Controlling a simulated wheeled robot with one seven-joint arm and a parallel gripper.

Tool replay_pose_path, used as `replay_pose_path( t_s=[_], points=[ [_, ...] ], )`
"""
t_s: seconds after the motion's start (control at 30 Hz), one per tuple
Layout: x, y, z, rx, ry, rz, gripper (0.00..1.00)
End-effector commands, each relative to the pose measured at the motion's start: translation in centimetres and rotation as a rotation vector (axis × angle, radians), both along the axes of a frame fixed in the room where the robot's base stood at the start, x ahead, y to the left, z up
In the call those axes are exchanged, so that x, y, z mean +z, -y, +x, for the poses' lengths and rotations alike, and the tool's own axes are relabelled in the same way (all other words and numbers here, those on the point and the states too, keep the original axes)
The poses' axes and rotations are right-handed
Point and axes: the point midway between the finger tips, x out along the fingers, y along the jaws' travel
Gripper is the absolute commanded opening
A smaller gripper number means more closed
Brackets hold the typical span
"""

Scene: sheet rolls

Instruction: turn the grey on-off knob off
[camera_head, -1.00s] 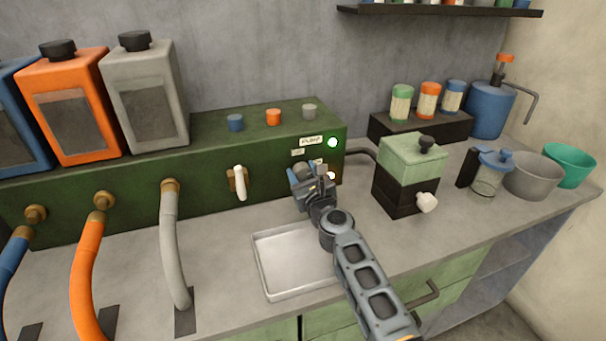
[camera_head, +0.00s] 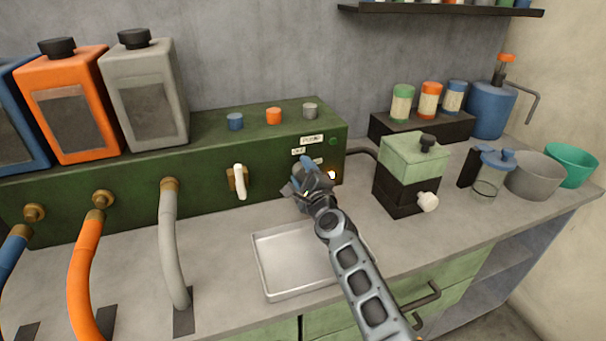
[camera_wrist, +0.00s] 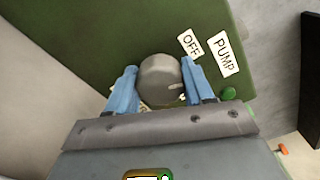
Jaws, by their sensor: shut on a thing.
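The grey on-off knob (camera_wrist: 160,80) sits on the front of the green pump box (camera_head: 210,180). In the wrist view its pale pointer mark lies to the right, on the side of the OFF label (camera_wrist: 190,43). My gripper (camera_wrist: 158,88) is shut on the knob, with one blue finger on each side of it. In the head view my gripper (camera_head: 308,175) covers the knob. The PUMP label (camera_wrist: 222,54) is beside OFF.
A white-handled tap (camera_head: 240,182) is left of my gripper. A metal tray (camera_head: 285,292) lies below it on the counter. A green and black grinder-like box (camera_head: 410,165) stands to the right. Grey, orange and blue hoses are at the left.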

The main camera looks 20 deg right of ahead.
Motion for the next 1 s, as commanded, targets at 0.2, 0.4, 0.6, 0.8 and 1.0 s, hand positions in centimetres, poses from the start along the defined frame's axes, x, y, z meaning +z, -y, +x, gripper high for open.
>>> replay_pose_path(
  t_s=[0.2,0.4,0.6,0.8,1.0],
  points=[
    [-0.15,-0.05,-0.03,0.000,-0.001,-0.158,0.21],
    [-0.18,-0.06,-0.03,0.002,-0.002,-0.257,0.21],
    [-0.19,-0.08,-0.04,0.002,-0.002,-0.309,0.21],
    [-0.20,-0.09,-0.04,0.002,-0.003,-0.324,0.21],
    [-0.20,-0.13,-0.04,0.003,-0.002,-0.324,0.21]
  ],
)
